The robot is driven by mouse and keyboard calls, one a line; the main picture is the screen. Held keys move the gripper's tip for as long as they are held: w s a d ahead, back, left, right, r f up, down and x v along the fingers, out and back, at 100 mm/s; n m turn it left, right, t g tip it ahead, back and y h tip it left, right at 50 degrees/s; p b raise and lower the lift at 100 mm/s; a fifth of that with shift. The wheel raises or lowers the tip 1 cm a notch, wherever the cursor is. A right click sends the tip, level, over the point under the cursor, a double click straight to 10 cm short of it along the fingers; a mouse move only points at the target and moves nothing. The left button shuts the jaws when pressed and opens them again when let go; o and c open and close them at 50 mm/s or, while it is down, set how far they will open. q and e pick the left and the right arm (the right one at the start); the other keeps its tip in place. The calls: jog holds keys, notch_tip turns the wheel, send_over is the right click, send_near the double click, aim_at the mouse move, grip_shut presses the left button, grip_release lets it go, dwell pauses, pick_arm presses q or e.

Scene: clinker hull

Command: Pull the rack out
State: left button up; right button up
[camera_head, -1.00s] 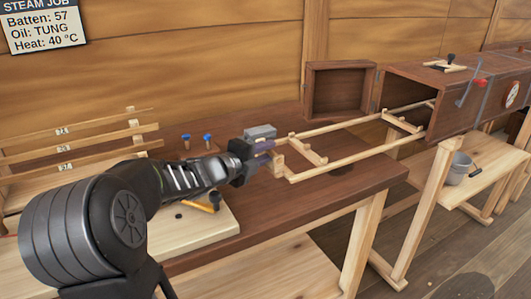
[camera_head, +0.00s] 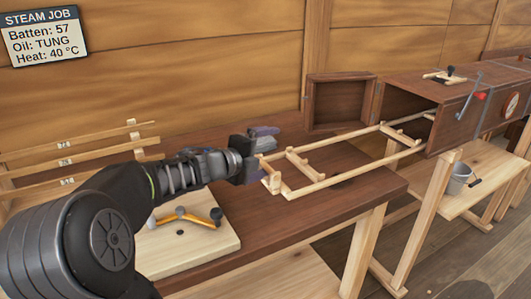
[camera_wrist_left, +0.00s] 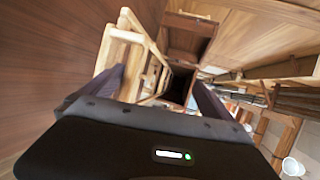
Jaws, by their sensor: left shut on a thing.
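The rack (camera_head: 325,183) is a pale wooden ladder-like frame with two rails and cross rungs. It sticks out well to the left from the open dark steam box (camera_head: 410,97), over the brown bench top. Its far end is inside the box. My left gripper (camera_head: 264,142) is at the rack's near left end, shut on it; the exact contact is hard to see. In the left wrist view the rack (camera_wrist_left: 122,48) runs away beside the left finger toward the dark box opening. My right gripper is not in view.
The box door (camera_head: 340,101) stands open at the back. Battens on a stand (camera_head: 135,140) are at left. A pale board (camera_head: 190,240) holds an orange-handled tool (camera_head: 197,215). A bucket (camera_head: 459,180) stands on a shelf at right. A job card (camera_head: 44,37) hangs on the wall.

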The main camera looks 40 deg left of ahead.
pick_arm(q)
jog(key=shift+o, duration=0.2)
jog(key=shift+d+r, duration=0.2)
jog(key=shift+r, duration=0.35)
jog(key=shift+d+r, duration=0.2)
jog(key=shift+r, duration=0.3)
jog(key=p+v, duration=0.3)
jog(key=v, duration=0.3)
jog(key=shift+s+a+f, duration=0.15)
jog(key=shift+s+f, duration=0.15)
jog(key=shift+s, duration=0.25)
jog(key=shift+s+d+r, duration=0.15)
jog(key=shift+s+d, duration=0.1)
jog(key=shift+s, duration=0.2)
jog(key=shift+s+d+r, duration=0.2)
jog(key=shift+s+d, duration=0.05)
jog(key=shift+s, duration=0.25)
jog(key=c, duration=0.9)
jog(key=shift+s+a+f, duration=0.15)
jog(key=shift+s+f, duration=0.15)
jog(key=shift+f, duration=0.15)
jog(key=shift+c, duration=0.2)
jog(key=shift+o, duration=0.3)
